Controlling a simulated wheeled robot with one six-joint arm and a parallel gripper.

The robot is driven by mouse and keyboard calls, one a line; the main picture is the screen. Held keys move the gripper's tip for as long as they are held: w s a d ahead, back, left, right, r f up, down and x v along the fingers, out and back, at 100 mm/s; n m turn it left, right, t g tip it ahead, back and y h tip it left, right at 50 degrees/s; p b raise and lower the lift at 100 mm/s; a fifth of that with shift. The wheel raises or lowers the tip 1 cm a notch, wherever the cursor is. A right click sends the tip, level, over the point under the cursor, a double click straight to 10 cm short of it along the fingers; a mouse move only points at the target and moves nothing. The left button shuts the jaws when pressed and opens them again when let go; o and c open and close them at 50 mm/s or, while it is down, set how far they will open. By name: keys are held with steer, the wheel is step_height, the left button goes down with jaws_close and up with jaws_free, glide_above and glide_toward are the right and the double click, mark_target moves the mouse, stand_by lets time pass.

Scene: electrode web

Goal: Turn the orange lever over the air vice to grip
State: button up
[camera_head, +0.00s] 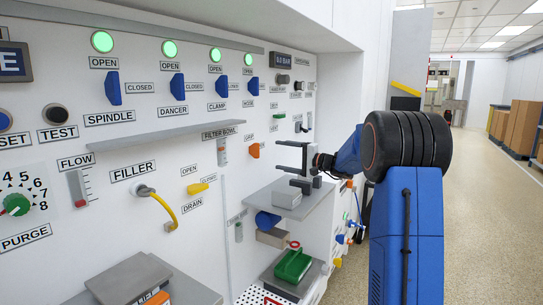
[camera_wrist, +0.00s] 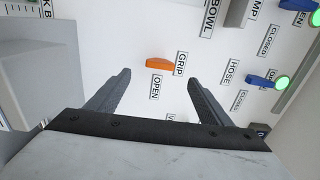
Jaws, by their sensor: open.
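The orange lever (camera_head: 254,150) is on the white wall panel, right of the filter bowl label in the head view. In the wrist view the orange lever (camera_wrist: 160,64) shows between the GRIP label (camera_wrist: 180,64) and the OPEN label (camera_wrist: 155,87); I cannot tell which one it points to. My gripper (camera_head: 283,157) is open and empty, out from the panel and to the right of the lever. In the wrist view the fingers of my gripper (camera_wrist: 154,75) stand apart, with the lever beyond and between their tips. They do not appear to touch it.
Blue levers (camera_head: 254,86) under green lamps line the panel above. A yellow lever (camera_head: 197,188) and a yellow hose (camera_head: 165,208) are to the left. A grey shelf (camera_head: 302,208) juts out below my gripper. A long grey ledge (camera_head: 165,134) sticks out at left.

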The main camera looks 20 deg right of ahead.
steer(key=shift+v, duration=2.05)
steer(key=s+a+f+n+g+h, duration=0.1)
steer(key=s+a+f+n+g, duration=0.15)
steer(key=s+a, duration=0.55)
steer(key=s+a+f+n+g+h, duration=0.1)
steer(key=s+a+f+g, duration=0.15)
steer(key=s+a, duration=0.55)
steer(key=s+a+f+n+g, duration=0.2)
steer(key=s+a+g, duration=0.3)
steer(key=s, duration=0.5)
steer(key=s+d+f+n+h, duration=0.1)
steer(key=s+f+h, duration=0.2)
steer(key=s, duration=0.6)
steer(key=s+d+f+n+h, duration=0.1)
steer(key=s+f+n+h, duration=0.1)
steer(key=s+f, duration=0.3)
steer(key=s+d+f+n+h, duration=0.1)
steer(key=s+f+n+h, duration=0.1)
steer(key=s, duration=1.1)
step_height(320, 180, down, 3)
steer(key=shift+s+r+h, duration=0.15)
steer(key=shift+s+h, duration=0.2)
steer(key=shift+h, duration=0.45)
